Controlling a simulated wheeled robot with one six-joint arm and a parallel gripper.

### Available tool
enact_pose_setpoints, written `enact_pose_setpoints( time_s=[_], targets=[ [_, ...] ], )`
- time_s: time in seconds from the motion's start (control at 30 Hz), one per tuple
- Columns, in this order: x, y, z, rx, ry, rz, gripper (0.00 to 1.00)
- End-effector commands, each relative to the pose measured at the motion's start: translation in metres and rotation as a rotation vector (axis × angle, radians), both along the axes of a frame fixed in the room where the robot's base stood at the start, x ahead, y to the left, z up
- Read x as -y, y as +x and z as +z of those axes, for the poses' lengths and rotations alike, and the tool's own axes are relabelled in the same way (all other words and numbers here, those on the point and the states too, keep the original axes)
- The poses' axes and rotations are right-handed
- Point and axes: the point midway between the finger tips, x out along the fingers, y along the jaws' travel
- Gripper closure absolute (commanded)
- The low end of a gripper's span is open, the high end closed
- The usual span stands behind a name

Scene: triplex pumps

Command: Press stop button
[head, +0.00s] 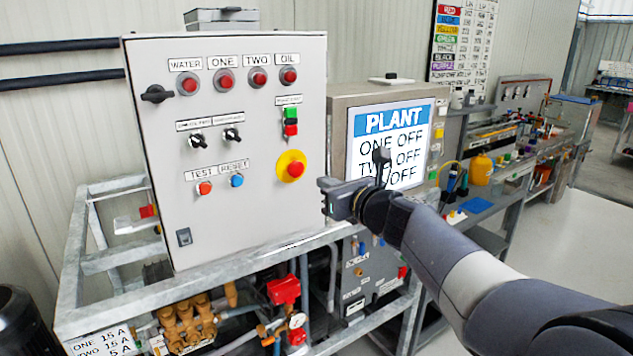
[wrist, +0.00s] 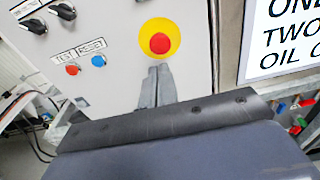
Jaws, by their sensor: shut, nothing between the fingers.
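The grey control panel (head: 230,238) carries a big red mushroom button (head: 295,169) on a yellow round plate. It also shows in the wrist view (wrist: 160,43), just beyond my fingertips. Above it in the head view are a green button (head: 291,112) and a red button (head: 290,130) under a label too small to read. My gripper (head: 324,196) is to the right of and a little below the mushroom button in the head view. In the wrist view its fingers (wrist: 155,76) are together and empty, pointing at the lower edge of the yellow plate, apparently short of the panel.
A screen (head: 392,122) reads PLANT, with ONE OFF and TWO OFF, behind my arm. The panel also has a red TEST button (head: 204,188), a blue RESET button (head: 237,180), dark rotary switches and several red lamps. A metal frame (head: 205,268) with pump parts is below.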

Motion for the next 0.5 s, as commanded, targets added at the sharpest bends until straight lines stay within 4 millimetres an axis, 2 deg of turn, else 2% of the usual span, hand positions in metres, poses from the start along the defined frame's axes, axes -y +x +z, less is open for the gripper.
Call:
enact_pose_setpoints(
  time_s=[0.2, 0.5],
  targets=[
    [0.020, -0.028, 0.003, 0.001, 0.000, -0.002, 1.00],
    [0.026, -0.039, 0.003, -0.001, 0.000, 0.000, 1.00]
  ],
)
